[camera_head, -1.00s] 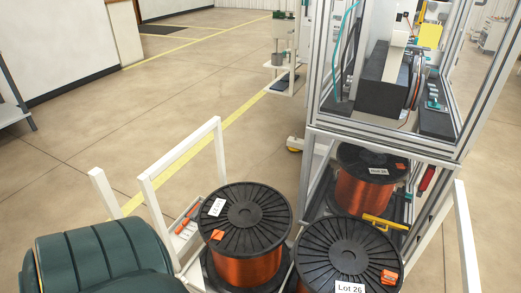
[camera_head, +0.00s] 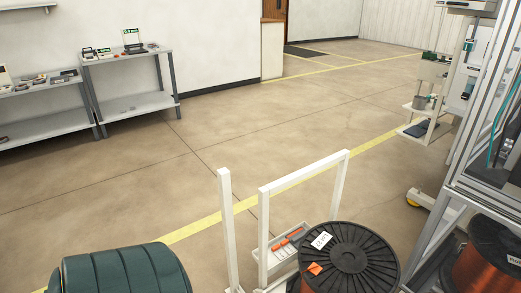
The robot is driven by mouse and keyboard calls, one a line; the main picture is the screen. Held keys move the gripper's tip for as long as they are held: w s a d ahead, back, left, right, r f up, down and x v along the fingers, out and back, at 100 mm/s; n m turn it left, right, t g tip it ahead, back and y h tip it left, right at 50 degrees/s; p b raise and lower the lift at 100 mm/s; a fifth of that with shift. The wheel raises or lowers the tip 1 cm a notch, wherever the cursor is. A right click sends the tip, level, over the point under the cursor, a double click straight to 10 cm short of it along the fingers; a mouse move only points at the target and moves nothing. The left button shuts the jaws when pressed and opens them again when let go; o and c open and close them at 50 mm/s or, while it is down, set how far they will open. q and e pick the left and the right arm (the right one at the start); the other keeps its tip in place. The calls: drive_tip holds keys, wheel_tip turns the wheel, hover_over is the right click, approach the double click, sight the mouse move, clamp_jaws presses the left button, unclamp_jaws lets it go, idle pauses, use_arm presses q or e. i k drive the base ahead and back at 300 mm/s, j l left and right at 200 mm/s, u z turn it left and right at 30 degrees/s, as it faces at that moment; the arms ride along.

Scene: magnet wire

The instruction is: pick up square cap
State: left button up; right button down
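I cannot make out a square cap in this view. Small items lie on the two grey workbenches at the upper left, on the near bench top (camera_head: 128,51) and the far-left one (camera_head: 42,86), but they are too small to tell apart. Neither of my grippers is in view.
Another spool (camera_head: 490,262) sits in the machine frame (camera_head: 440,215) at right. The middle floor (camera_head: 200,180) is clear.

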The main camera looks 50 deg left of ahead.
sight(301, 237)
drive_tip(key=u, duration=1.35)
drive_tip(key=z, duration=1.5)
drive_tip(key=u, duration=1.5)
drive_tip(key=z, duration=0.4)
